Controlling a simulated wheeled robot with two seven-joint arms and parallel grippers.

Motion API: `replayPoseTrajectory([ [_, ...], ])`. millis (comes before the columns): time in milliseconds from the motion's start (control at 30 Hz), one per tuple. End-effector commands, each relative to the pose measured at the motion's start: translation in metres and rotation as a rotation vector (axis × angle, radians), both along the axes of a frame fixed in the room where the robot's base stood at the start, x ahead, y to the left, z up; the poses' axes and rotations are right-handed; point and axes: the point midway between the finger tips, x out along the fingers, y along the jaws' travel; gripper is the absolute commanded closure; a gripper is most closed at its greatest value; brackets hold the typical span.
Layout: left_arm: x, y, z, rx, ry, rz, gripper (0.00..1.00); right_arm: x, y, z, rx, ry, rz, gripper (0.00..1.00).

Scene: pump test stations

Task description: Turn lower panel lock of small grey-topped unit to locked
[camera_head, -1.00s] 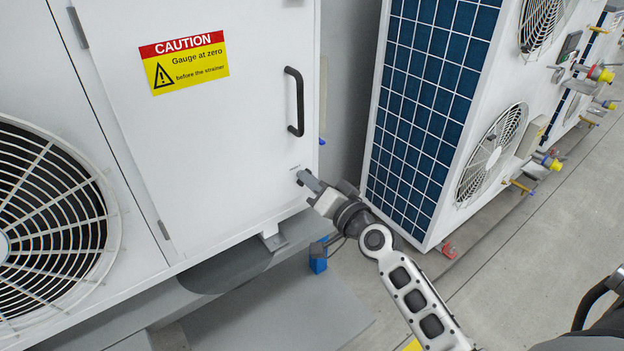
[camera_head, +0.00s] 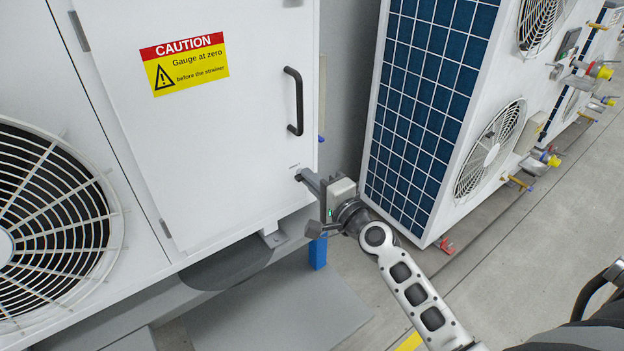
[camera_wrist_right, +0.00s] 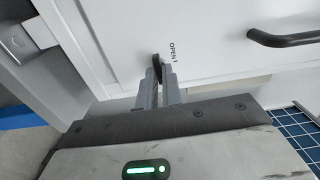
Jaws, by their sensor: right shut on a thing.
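The lower panel lock (camera_wrist_right: 157,62) is a small dark piece near the bottom right corner of the white panel (camera_head: 220,130). "OPEN" is printed beside it in the right wrist view. My right gripper (camera_head: 304,178) is shut on the lock, with its fingers on both sides of it; it also shows in the right wrist view (camera_wrist_right: 158,75). The fingers hide much of the lock in the head view, and its exact angle is hard to tell. The top of the unit is out of view. My left gripper is not in view.
A black handle (camera_head: 294,101) and a caution sign (camera_head: 185,63) are on the panel above the lock. A fan grille (camera_head: 45,225) is at the left. Another unit with a blue grid side (camera_head: 420,110) stands close on the right, beyond a narrow gap.

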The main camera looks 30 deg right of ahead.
Motion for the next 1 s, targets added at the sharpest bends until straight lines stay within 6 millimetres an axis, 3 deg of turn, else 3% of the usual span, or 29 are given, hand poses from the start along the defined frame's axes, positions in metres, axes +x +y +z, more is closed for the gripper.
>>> replayPoseTrajectory([
  [600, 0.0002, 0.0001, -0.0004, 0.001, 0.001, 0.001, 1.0, 0.0001, -0.001, 0.0002, 0.042, 0.005, -0.003, 1.0],
  [633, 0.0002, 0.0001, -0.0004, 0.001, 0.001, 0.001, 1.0, 0.0001, -0.001, 0.0002, 0.042, 0.005, -0.003, 0.84],
  [700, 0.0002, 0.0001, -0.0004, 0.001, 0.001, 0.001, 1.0, 0.0001, -0.0009, 0.0002, 0.042, 0.005, -0.002, 0.71],
  [1000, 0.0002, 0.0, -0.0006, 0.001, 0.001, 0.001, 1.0, -0.0017, -0.0007, -0.0005, 0.039, 0.005, -0.001, 0.71],
])
